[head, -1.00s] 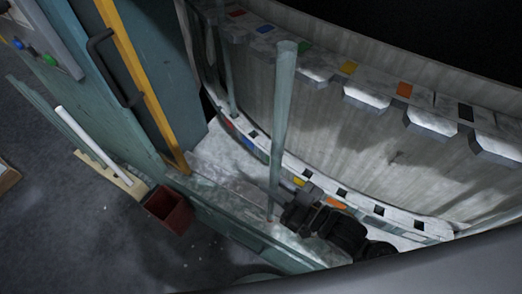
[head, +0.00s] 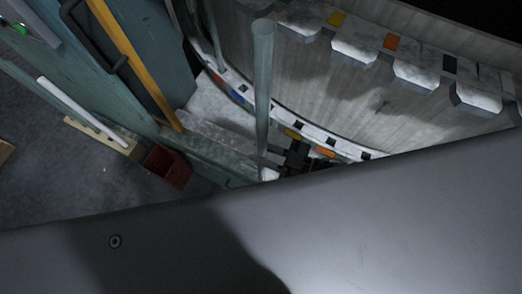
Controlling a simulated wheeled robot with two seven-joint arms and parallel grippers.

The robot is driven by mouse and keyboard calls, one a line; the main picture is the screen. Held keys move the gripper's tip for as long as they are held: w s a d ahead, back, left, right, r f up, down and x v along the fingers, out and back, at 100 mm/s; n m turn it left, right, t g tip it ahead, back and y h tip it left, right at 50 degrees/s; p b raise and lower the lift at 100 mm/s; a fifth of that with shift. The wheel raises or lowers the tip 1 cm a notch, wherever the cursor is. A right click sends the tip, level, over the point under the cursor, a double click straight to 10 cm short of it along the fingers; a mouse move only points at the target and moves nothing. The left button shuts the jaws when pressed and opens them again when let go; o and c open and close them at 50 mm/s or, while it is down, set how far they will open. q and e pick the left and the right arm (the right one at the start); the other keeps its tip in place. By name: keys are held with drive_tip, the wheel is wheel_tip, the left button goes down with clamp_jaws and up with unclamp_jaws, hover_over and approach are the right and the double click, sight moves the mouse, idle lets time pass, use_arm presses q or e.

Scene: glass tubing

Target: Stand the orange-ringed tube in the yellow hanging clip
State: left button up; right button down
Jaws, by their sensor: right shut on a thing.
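A long clear glass tube (head: 263,90) stands nearly upright in the middle of the head view. My right gripper (head: 272,160) is shut on its lower part. My grey body covers the view below it, and no orange ring can be made out on the tube. The yellow hanging clip is on the upper rail, marked by a yellow square (head: 337,19), with a gap between pale blocks below it. The tube's top is left of that clip and apart from it in the picture. A lower yellow square (head: 292,134) is just right of the gripper. My left gripper is not in view.
An orange square (head: 390,42) and a black square (head: 449,65) mark clips further right. Another glass tube (head: 210,35) stands at the left of the rack. A white rod (head: 80,108), a dark red bin (head: 166,167) and a yellow-edged door (head: 135,63) are left.

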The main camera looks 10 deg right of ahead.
drive_tip(key=shift+w+d+b, duration=0.75)
drive_tip(key=shift+w+d, duration=8.3)
drive_tip(key=shift+w, duration=0.1)
wheel_tip(320, 180, down, 7)
drive_tip(key=b, duration=0.4)
drive_tip(key=shift+r, duration=0.1)
drive_tip(key=c, duration=1.1)
unclamp_jaws()
drive_tip(key=shift+c, duration=0.2)
drive_tip(key=shift+s, duration=0.1)
